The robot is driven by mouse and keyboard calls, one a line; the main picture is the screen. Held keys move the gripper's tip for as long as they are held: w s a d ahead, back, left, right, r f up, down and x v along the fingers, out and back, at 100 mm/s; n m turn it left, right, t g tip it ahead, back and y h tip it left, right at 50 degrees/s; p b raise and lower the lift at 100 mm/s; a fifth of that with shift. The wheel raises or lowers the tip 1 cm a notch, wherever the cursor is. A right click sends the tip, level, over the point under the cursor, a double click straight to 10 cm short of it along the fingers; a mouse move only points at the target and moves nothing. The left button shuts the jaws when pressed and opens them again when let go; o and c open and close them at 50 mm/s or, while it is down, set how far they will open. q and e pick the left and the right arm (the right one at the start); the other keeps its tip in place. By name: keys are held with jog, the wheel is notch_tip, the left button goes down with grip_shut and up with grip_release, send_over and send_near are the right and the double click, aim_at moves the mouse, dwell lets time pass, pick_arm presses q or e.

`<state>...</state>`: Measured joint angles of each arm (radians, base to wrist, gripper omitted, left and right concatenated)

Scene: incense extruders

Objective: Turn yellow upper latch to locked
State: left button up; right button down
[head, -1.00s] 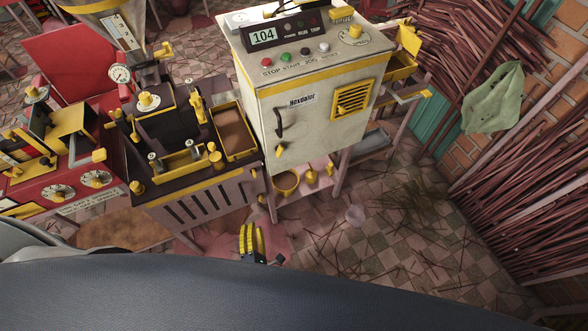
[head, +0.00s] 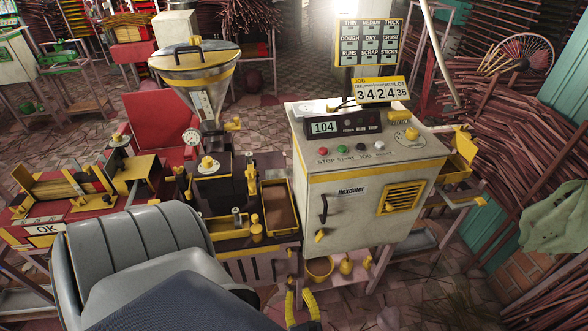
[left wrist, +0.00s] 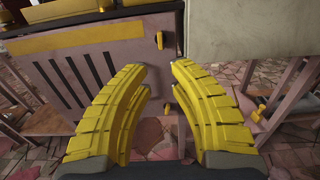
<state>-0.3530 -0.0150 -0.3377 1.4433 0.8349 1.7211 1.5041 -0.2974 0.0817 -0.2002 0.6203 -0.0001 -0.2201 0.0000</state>
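A small yellow latch (left wrist: 159,40) sits near the upper right edge of the slotted pinkish side panel (left wrist: 100,65) in the left wrist view. It is ahead of my left gripper (left wrist: 160,68), beyond the gap between the fingertips and touching neither. The gripper's yellow ribbed fingers are apart with nothing between them. In the head view my left gripper (head: 302,304) is low, below the cream cabinet. Another yellow latch (head: 320,236) is on the cabinet door, below a dark handle (head: 323,208). My right gripper is not in view.
The cream cabinet (head: 350,225) stands right of the extruder with its hopper (head: 196,62). A red machine (head: 75,203) is at left. Pink stand legs (left wrist: 285,90) are close on the right in the wrist view. Tiled floor lies below.

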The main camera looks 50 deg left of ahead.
aim_at(290, 255)
pick_arm(q)
jog(key=x, duration=1.5)
jog(key=shift+w, duration=0.1)
jog(key=shift+c, duration=0.4)
grip_shut()
